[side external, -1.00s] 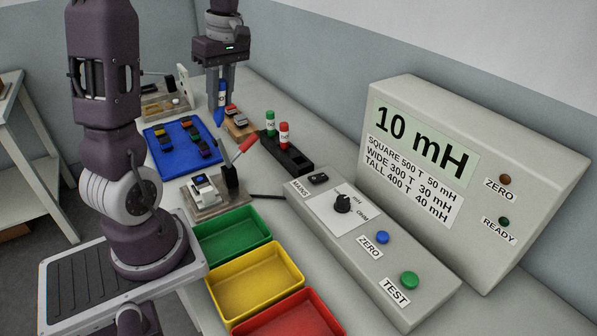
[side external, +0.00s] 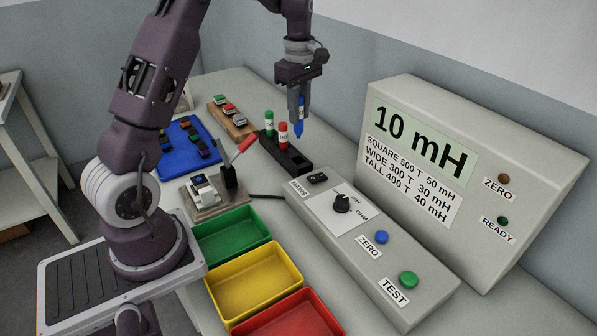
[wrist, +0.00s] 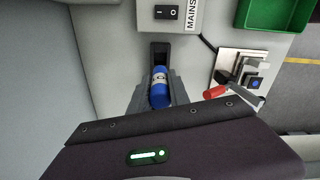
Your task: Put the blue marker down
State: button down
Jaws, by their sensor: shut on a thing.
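My gripper (side external: 299,118) is shut on the blue marker (side external: 299,130), which hangs upright with its tip down. It is just above the front end of the black marker holder (side external: 288,158), beside the red marker. In the wrist view the blue marker (wrist: 160,88) is between my fingers, with a dark empty slot (wrist: 160,52) of the holder showing just past it. The red marker (side external: 283,134) and the green marker (side external: 269,123) stand upright in the holder. In the side view the marker's tip appears clear of the holder.
The control box (side external: 375,235) with MAINS switch and dial is in front of the holder. The fixture with a red-handled lever (side external: 236,165) is to the left. Green (side external: 231,234), yellow and red trays are nearer. The display unit (side external: 470,180) is at right.

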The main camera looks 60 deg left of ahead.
notch_tip(320, 180, down, 11)
jog(key=shift+r, duration=0.1)
jog(key=shift+f, duration=0.2)
jog(key=c, duration=1.2)
grip_release()
jog(key=shift+c, duration=0.2)
